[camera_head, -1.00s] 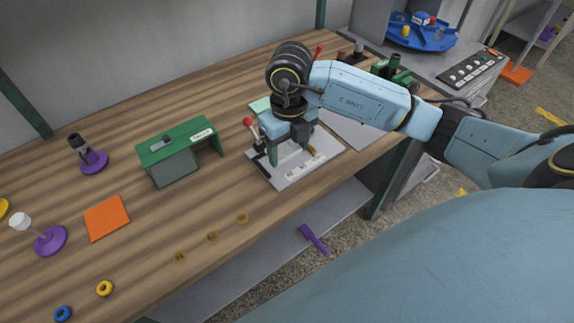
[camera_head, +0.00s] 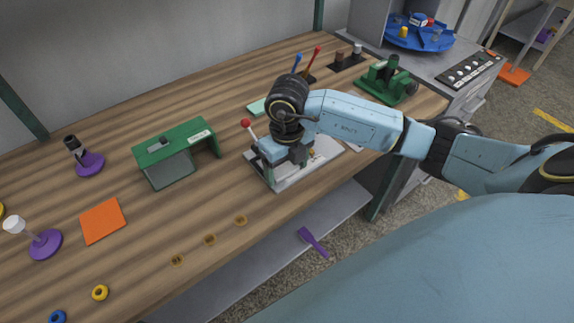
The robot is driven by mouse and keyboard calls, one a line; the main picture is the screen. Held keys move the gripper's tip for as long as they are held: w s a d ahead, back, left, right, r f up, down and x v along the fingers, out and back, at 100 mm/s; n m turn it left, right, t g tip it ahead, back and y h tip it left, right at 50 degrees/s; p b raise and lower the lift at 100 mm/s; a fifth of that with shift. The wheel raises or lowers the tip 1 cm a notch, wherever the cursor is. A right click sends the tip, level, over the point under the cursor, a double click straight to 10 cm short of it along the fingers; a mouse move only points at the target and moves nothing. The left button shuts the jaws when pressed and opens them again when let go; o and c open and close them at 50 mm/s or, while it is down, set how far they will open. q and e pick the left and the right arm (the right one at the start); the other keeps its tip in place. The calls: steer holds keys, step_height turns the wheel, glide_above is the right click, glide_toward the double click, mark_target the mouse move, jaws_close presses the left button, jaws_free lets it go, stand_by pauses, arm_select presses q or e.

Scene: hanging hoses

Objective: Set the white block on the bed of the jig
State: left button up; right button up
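The jig is a pale grey plate (camera_head: 322,158) near the table's front edge, with a red-knobbed lever (camera_head: 246,123) at its left side. My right gripper (camera_head: 287,158) points down low over the jig's left part and covers much of its bed. I cannot make out the white block; it may be hidden behind or between the fingers. Whether the fingers are open or shut on something is not clear. My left gripper is not in view.
A green bench-like stand (camera_head: 176,140) and an orange mat (camera_head: 103,221) lie to the left. A white-topped purple stand (camera_head: 45,243) is at far left. A green machine (camera_head: 388,83) stands behind my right arm. Wood in front of the green stand is mostly clear.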

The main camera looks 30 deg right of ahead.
mark_target(287, 172)
steer(key=shift+o, duration=0.6)
steer(key=shift+r, duration=0.25)
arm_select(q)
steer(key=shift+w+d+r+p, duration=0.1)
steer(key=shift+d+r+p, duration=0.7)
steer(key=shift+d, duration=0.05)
arm_select(e)
step_height(287, 172, up, 12)
